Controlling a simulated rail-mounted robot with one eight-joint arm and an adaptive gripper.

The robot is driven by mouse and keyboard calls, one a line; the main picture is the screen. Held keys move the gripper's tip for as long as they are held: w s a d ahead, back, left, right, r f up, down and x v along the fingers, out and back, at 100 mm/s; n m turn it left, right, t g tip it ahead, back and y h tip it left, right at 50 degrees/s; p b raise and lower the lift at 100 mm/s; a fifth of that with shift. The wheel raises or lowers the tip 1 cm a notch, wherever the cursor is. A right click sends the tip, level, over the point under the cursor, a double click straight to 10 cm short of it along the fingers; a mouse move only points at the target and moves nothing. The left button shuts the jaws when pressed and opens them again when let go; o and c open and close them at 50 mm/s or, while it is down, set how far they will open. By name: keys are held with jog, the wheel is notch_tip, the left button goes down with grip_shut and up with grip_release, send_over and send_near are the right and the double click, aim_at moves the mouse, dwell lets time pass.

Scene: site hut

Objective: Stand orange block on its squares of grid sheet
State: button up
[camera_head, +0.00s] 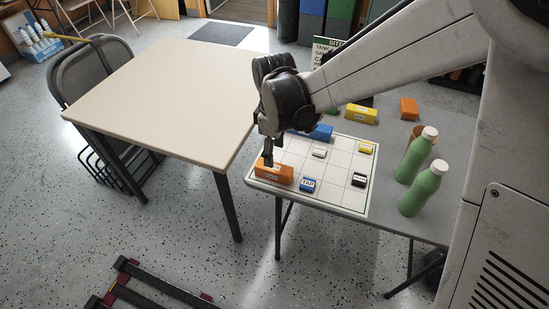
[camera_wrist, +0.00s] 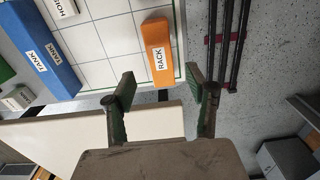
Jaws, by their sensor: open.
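An orange block (camera_head: 273,172) with a white label lies on the near left corner of the white grid sheet (camera_head: 335,188). In the wrist view the orange block (camera_wrist: 157,48) reads RACK and lies along the edge of the grid sheet (camera_wrist: 110,38). My gripper (camera_head: 270,155) is over the block in the head view. In the wrist view my gripper (camera_wrist: 166,90) is open and empty, its fingertips spread to either side below the block's near end. Whether a fingertip touches the block cannot be told.
The sheet also bears a blue TANK block (camera_wrist: 42,52), a small blue TAP piece (camera_head: 308,185), a white piece (camera_head: 320,151), a black piece (camera_head: 359,180) and a yellow piece (camera_head: 365,148). Green bottles (camera_head: 420,188) stand right. A smaller orange block (camera_head: 409,109) lies behind. A bare beige table (camera_head: 165,95) adjoins left.

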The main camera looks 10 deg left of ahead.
jog(key=s+d+r+m+t+y, duration=0.1)
jog(key=s+d+r+m+t, duration=0.25)
jog(key=d+r+m, duration=0.85)
jog(key=s+d+r+m+t, duration=0.2)
jog(key=s+d, duration=0.3)
jog(key=d, duration=0.4)
jog(key=s+d+r+m+t+h, duration=0.1)
jog(key=s+d, duration=0.4)
jog(key=d, duration=0.5)
jog(key=shift+s+r+m+t, duration=0.25)
jog(key=shift+r+m+t, duration=0.1)
jog(key=shift+r+m, duration=0.3)
